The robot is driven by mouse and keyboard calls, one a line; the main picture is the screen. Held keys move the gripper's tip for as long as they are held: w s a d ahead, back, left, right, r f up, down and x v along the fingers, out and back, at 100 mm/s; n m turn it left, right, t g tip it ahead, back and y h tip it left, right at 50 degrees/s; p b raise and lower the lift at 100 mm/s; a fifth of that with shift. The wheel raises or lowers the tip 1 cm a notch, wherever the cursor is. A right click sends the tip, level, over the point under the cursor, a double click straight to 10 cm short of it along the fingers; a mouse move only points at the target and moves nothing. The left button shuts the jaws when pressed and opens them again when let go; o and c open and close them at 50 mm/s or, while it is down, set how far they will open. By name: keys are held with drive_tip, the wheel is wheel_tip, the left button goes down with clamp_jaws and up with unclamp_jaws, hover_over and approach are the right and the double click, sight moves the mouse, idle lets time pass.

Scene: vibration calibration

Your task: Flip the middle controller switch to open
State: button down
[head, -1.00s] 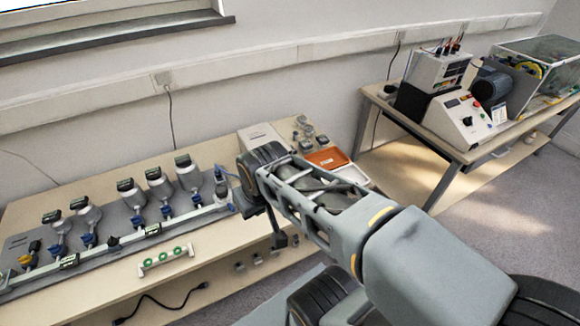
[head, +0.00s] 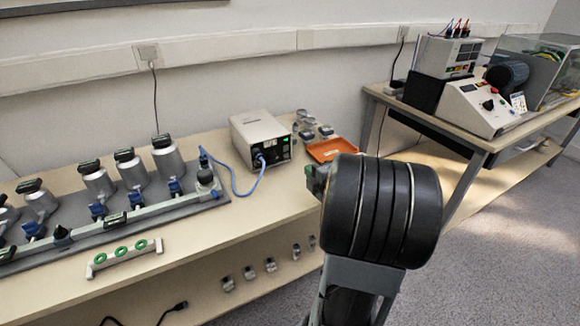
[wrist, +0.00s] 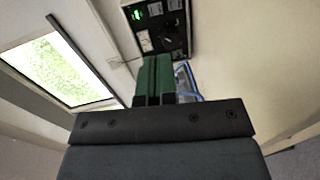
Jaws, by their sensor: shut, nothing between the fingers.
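A beige controller box (head: 258,132) with a black front panel stands on the bench, with a small lit green display and a blue cable plugged into its front. Its black panel (wrist: 172,28) also shows at the top of the wrist view, with the green display, a dark round part and small labelled spots. I cannot make out which part is the switch or how it is set. My gripper (wrist: 155,60) has green fingers held together and empty, pointing toward the panel. In the head view the arm's dark rounded joint mostly hides it; a green bit shows at its left edge.
Several grey metal units (head: 97,180) on a rail stand left on the bench. A white rack with green rings (head: 122,256) lies in front. An orange tray (head: 330,150) and small metal pieces are right of the box. A second table (head: 450,135) with instruments stands right.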

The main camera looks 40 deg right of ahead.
sight(287, 151)
drive_tip(key=shift+s+d+f+n, duration=0.1)
drive_tip(key=shift+s+f+n, duration=0.05)
drive_tip(key=shift+f+n, duration=0.15)
drive_tip(key=w, duration=0.4)
drive_tip(key=w+d+f+b, duration=0.1)
drive_tip(key=w, duration=0.4)
drive_tip(key=w+b, duration=0.1)
drive_tip(key=w, duration=0.3)
drive_tip(key=shift+w+d+f, duration=0.3)
drive_tip(key=shift+w, duration=0.1)
drive_tip(key=shift+f, duration=0.1)
